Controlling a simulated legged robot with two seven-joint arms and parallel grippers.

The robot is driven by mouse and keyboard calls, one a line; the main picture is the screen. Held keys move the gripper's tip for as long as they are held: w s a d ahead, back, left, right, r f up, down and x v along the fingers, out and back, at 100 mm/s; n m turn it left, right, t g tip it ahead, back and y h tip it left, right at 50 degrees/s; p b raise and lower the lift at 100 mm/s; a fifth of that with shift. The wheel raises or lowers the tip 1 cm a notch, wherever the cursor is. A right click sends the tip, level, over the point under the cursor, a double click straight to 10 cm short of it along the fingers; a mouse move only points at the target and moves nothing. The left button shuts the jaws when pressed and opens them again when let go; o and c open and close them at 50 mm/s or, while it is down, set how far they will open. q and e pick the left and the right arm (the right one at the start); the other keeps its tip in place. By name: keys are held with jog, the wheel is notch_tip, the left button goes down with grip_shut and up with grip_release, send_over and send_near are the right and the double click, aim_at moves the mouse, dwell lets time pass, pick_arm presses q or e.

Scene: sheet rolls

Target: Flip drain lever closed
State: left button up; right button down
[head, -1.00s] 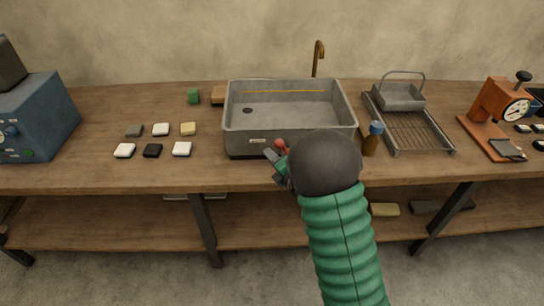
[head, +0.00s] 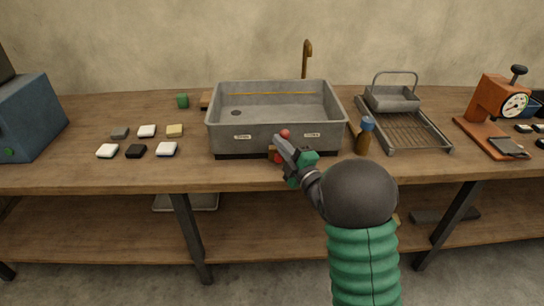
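A grey metal sink basin (head: 235,135) stands on the wooden bench, with a dark drain hole (head: 236,113) in its floor. Two small labels, left (head: 243,137) and right (head: 312,135), sit on its front wall. A lever with a red knob (head: 285,133) shows at the front wall between the labels. My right gripper (head: 281,152) is at the lever, just below the knob, and covers much of it. I cannot tell whether it touches the lever or how its fingers stand. My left gripper is not in view.
A brown bottle with a blue cap (head: 364,137) stands close to the right of my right gripper. A wire rack (head: 415,132) is farther right. Several small blocks (head: 166,149) lie left of the basin. A brass tap (head: 306,60) rises behind it.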

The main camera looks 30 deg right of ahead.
jog(key=shift+s+d+f+m+t+h+b, duration=0.2)
jog(key=shift+s+d+m+b, duration=0.15)
jog(key=shift+d+m+b, duration=0.35)
jog(key=shift+s+d+f+m+t+h+b, duration=0.15)
jog(key=shift+s+d+m+b, duration=0.3)
jog(key=shift+b, duration=0.45)
jog(key=shift+w, duration=0.1)
